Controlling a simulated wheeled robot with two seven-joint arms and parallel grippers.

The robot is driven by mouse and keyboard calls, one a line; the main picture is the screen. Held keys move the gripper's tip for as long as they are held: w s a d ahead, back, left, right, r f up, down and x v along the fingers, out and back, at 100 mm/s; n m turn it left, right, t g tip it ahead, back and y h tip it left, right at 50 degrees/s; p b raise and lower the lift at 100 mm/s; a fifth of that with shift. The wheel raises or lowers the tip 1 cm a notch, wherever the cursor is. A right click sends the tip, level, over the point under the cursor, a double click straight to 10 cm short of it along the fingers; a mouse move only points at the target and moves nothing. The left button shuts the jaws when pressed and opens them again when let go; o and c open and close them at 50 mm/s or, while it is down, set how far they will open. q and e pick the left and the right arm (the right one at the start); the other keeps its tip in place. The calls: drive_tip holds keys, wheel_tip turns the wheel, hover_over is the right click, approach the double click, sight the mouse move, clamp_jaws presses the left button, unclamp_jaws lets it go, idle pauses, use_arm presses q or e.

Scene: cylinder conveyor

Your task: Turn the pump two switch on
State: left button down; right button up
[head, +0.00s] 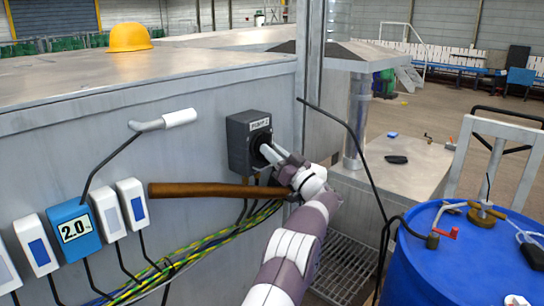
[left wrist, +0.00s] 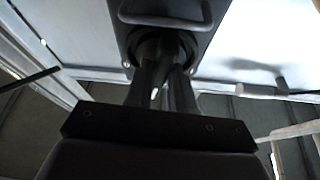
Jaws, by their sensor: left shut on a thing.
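The pump two switch (head: 239,142) is a dark grey box on the side of the metal cabinet, with a small white label that seems to read PUMP 2 and a round black knob on its front. My left gripper (head: 266,151) reaches up to the box from the lower right and is shut on the knob. In the left wrist view, the two dark fingers (left wrist: 168,68) meet the round knob on the dark switch box (left wrist: 118,22). The fingers hide much of the knob, so I cannot tell which way it is turned. My right gripper is not in view.
The metal cabinet (head: 190,92) carries a yellow hard hat (head: 129,37). A brown bar (head: 205,190) and several cables run below the switch. A metal post (head: 309,75) stands close right; a blue drum (head: 465,262) is lower right.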

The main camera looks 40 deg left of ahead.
use_arm(q)
drive_tip(key=shift+w+f+n+g, duration=0.1)
drive_tip(key=shift+f+n+g, duration=0.25)
drive_tip(key=shift+n, duration=0.35)
drive_tip(key=shift+r, duration=0.15)
drive_tip(key=c, duration=1.1)
unclamp_jaws()
drive_tip(key=shift+r, duration=0.1)
drive_tip(key=shift+o, duration=0.2)
drive_tip(key=w+b+v, duration=0.1)
drive_tip(key=b+v, duration=0.3)
drive_tip(key=v, duration=0.8)
drive_tip(key=shift+s+d+f, duration=0.25)
drive_tip(key=shift+s+d, duration=0.05)
drive_tip(key=shift+s, duration=0.1)
